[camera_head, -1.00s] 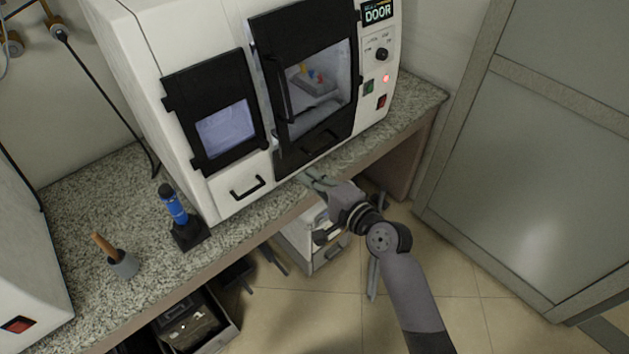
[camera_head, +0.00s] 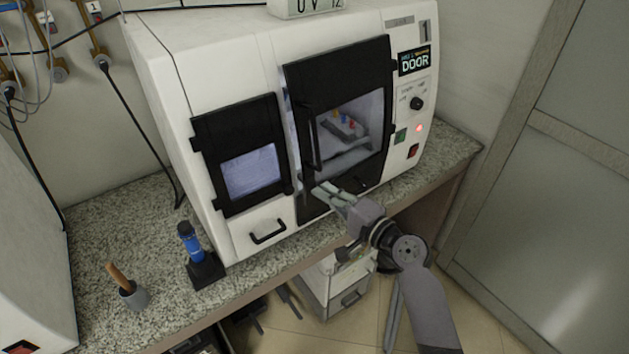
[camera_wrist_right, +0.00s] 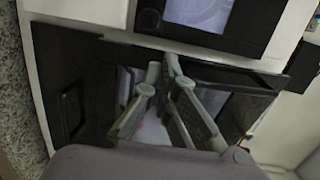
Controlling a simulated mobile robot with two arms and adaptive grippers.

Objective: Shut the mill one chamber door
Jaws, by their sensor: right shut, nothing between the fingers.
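The mill (camera_head: 330,22) is a white machine on the counter, marked 1 at its upper right. Its chamber door (camera_head: 335,62) has a black frame, a window and a vertical handle (camera_head: 311,140) on its left side. A narrow light gap along the door's left edge makes it look slightly ajar. My right gripper (camera_head: 322,190) is shut and empty, in front of the door's lower left part. I cannot tell if it touches. In the right wrist view the closed fingers (camera_wrist_right: 168,75) cross the dark door parts. My left gripper is not in view.
A smaller black screen panel (camera_head: 205,130) and a drawer (camera_head: 245,228) are left of the door. A blue-handled tool (camera_head: 190,240) and a cup with a wooden handle (camera_head: 133,295) stand on the counter (camera_head: 110,235). A cabinet stands under the counter.

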